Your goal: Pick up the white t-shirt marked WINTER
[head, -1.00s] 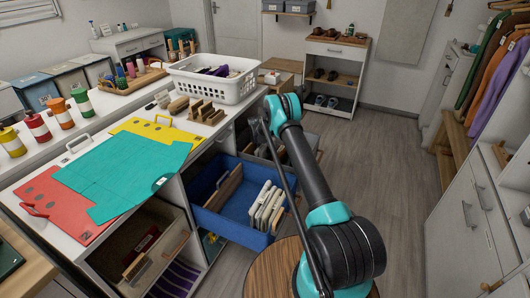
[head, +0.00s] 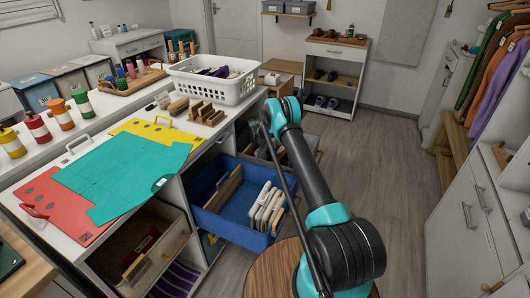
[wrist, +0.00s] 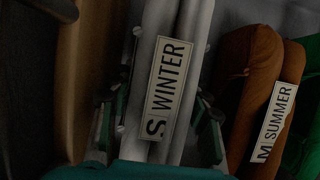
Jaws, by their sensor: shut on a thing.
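The folded white t-shirt (wrist: 180,45) stands on edge in the wrist view, its label reading "S WINTER". My gripper (wrist: 160,112) has a green-and-dark finger on each side of it and is shut on it. A brown folded garment (wrist: 258,75) marked "M SUMMER" stands just to the right, with a green one (wrist: 310,110) beyond it. In the head view my arm reaches down beside the counter. My gripper and the held shirt cannot be made out there.
A blue open drawer (head: 228,228) with several white folded items (head: 265,205) lies left of my arm. The counter above holds a white basket (head: 215,85) and a teal sheet (head: 125,175). The floor (head: 385,170) to the right is clear.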

